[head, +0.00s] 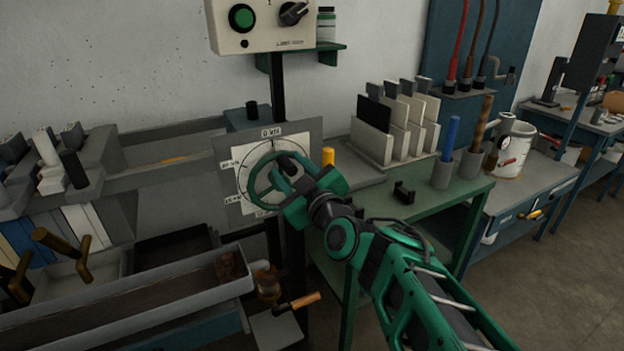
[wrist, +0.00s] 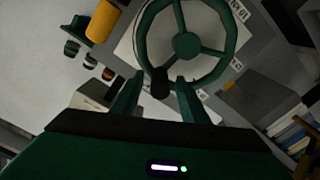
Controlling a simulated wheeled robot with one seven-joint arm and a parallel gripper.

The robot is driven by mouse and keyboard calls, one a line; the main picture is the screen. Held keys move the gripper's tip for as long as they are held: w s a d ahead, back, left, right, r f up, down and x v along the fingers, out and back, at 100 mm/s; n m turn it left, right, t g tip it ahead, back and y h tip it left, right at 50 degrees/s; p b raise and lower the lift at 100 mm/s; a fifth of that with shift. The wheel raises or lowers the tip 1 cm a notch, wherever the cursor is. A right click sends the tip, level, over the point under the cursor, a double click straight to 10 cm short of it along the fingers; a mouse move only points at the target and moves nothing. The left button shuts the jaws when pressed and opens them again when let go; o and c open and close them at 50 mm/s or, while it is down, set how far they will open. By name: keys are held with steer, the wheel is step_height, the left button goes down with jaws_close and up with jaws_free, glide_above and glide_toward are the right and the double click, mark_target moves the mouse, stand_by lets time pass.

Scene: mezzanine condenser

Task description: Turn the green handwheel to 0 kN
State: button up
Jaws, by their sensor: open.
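The green handwheel (head: 252,187) stands upright in front of a square dial plate (head: 308,136). Its rim, spokes and hub (wrist: 186,44) show clearly in the wrist view. In the wrist view, the dark knob (wrist: 160,83) on the wheel's rim lies between my open fingers (wrist: 158,80), with gaps on both sides.
A yellow cylinder (head: 328,157) stands just right of the dial. A green bench (head: 376,206) holds a rack of plates (head: 372,141) and a black bracket (head: 403,193). A long grey trough (head: 150,312) lies at lower left. A control box (head: 262,27) hangs above.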

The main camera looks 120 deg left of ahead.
steer(key=v, duration=1)
steer(key=shift+w, duration=0.1)
